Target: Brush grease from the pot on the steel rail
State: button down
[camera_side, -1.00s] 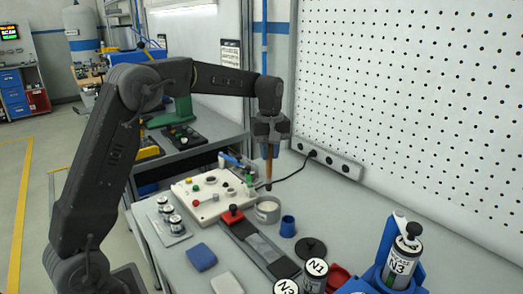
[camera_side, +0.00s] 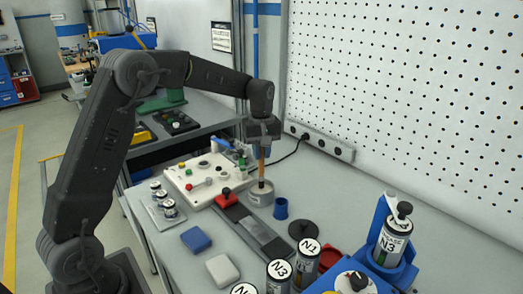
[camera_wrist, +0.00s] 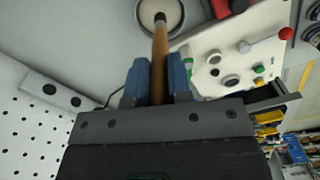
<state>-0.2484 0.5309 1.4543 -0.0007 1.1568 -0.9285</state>
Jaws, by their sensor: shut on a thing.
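My gripper (camera_side: 263,142) is shut on the wooden handle of a brush (camera_side: 262,166), which points down. It also shows in the wrist view (camera_wrist: 158,85), with blue finger pads on both sides of the brush handle (camera_wrist: 160,62). The grease pot (camera_side: 260,197) is a short pale grey cylinder on the bench. The brush's dark tip is at the pot's mouth; I cannot tell whether it touches the grease. In the wrist view the tip overlaps the round pot (camera_wrist: 147,26). The steel rail (camera_side: 262,230) lies flat in front of the pot, with a red knob at its far end.
A white control box (camera_side: 200,181) stands left of the pot. A blue cup (camera_side: 281,208) and a dark disc (camera_side: 303,230) lie to its right. Labelled cans (camera_side: 306,263) and a blue holder (camera_side: 390,245) fill the front right. The pegboard wall (camera_side: 410,100) rises behind.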

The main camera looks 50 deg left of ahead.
jog(key=shift+f, duration=0.55)
dwell(1.2)
jog(key=shift+r, duration=3.55)
